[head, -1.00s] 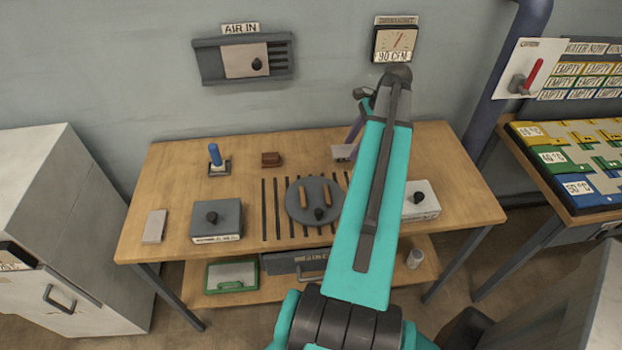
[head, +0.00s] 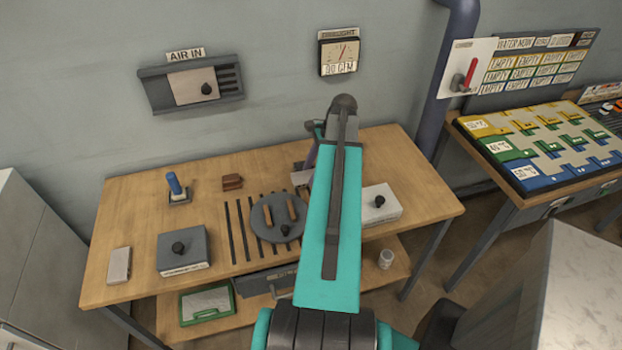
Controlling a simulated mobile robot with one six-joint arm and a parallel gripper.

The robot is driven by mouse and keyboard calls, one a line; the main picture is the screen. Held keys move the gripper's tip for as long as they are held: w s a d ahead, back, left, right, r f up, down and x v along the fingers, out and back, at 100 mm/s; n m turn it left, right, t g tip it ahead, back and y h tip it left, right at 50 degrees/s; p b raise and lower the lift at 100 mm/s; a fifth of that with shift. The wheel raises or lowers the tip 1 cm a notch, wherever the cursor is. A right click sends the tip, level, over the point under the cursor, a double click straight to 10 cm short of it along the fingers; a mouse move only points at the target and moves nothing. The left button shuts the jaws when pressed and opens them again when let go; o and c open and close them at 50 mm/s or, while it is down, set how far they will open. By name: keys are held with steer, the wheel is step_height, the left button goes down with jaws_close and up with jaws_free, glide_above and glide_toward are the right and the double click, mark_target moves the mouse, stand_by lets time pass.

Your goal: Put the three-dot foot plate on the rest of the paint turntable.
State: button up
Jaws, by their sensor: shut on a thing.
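The paint turntable (head: 262,224) is a round grey disc on the wooden bench, with two brown strips and a black knob on it. No plate lies across the strips. My teal forearm reaches over the bench just right of the disc and covers part of the bench behind it. My gripper and anything in it are hidden behind that arm. I cannot make out the three-dot foot plate. A small pale piece (head: 300,178) shows at the arm's left edge, behind the disc; I cannot tell what it is.
A grey box (head: 184,262), a blue-handled tool (head: 174,184), a brown block (head: 232,182) and a white box (head: 383,212) stand on the bench. A board (head: 545,140) with yellow, green and blue plates lies on the right table. A cabinet (head: 70,265) stands left.

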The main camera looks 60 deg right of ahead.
steer(key=shift+f, duration=0.3)
steer(key=shift+f+p, duration=0.55)
steer(key=shift+f, duration=1.3)
steer(key=shift+f, duration=0.1)
steer(key=o, duration=1.4)
steer(key=shift+r, duration=0.2)
steer(key=shift+b+v, duration=1.7)
steer(key=shift+v, duration=4.2)
